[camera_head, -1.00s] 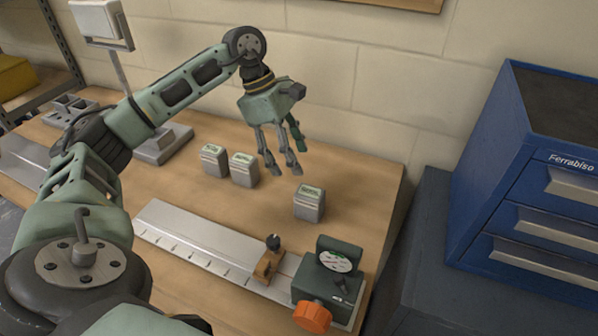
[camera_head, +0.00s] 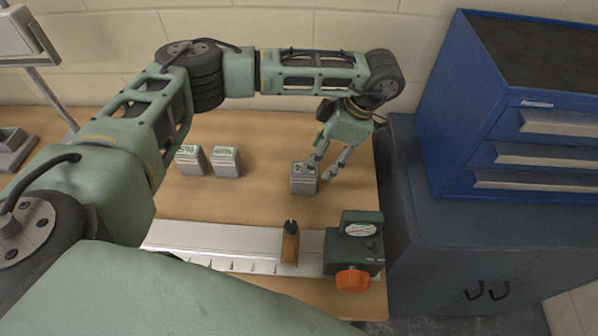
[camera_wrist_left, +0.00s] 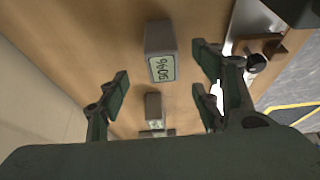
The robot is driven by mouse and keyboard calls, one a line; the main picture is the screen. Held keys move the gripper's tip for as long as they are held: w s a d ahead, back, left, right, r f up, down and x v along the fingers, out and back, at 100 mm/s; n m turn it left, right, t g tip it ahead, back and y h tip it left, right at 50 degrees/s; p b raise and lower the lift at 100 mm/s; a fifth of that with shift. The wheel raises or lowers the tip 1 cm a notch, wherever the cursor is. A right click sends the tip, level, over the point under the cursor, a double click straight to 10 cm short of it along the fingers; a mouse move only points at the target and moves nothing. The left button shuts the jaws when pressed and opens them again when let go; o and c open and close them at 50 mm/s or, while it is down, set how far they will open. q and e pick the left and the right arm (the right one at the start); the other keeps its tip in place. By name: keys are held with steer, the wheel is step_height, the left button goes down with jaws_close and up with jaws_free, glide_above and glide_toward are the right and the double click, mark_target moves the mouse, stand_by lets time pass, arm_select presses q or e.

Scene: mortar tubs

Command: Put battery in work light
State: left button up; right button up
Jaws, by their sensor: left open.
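Three grey box-shaped blocks with pale green labels, which look like batteries, stand on the wooden bench. The left battery (camera_head: 190,160) and middle battery (camera_head: 227,162) stand close together. The right battery (camera_head: 303,180) stands apart, and it also shows in the left wrist view (camera_wrist_left: 160,48). My left gripper (camera_head: 326,170) is open just beside and above the right battery. In the left wrist view the open fingers (camera_wrist_left: 160,78) are spread with that battery ahead between them, not clasped. The work light (camera_head: 22,38) is at the left edge, partly cut off. My right gripper is not in view.
A metal rail (camera_head: 225,240) with a brown slider (camera_head: 290,245) and a dark green gauge box (camera_head: 352,245) with an orange knob lies along the bench front. A blue drawer cabinet (camera_head: 490,110) stands at right on a dark cabinet. A pale wall is behind.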

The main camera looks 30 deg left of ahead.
mark_target(304, 179)
arm_select(q)
steer(key=p+x, duration=0.1)
steer(key=x, duration=0.1)
steer(key=shift+f+p, duration=0.3)
steer(key=x, duration=0.1)
steer(key=p+x, duration=0.2)
steer(key=x, duration=0.1)
steer(key=shift+s+a+r, duration=0.1)
steer(key=shift+s+a, duration=0.15)
steer(key=shift+s, duration=0.1)
steer(key=shift+w+f, duration=0.1)
steer(key=shift+f, duration=0.15)
steer(key=c, duration=0.9)
jaws_close()
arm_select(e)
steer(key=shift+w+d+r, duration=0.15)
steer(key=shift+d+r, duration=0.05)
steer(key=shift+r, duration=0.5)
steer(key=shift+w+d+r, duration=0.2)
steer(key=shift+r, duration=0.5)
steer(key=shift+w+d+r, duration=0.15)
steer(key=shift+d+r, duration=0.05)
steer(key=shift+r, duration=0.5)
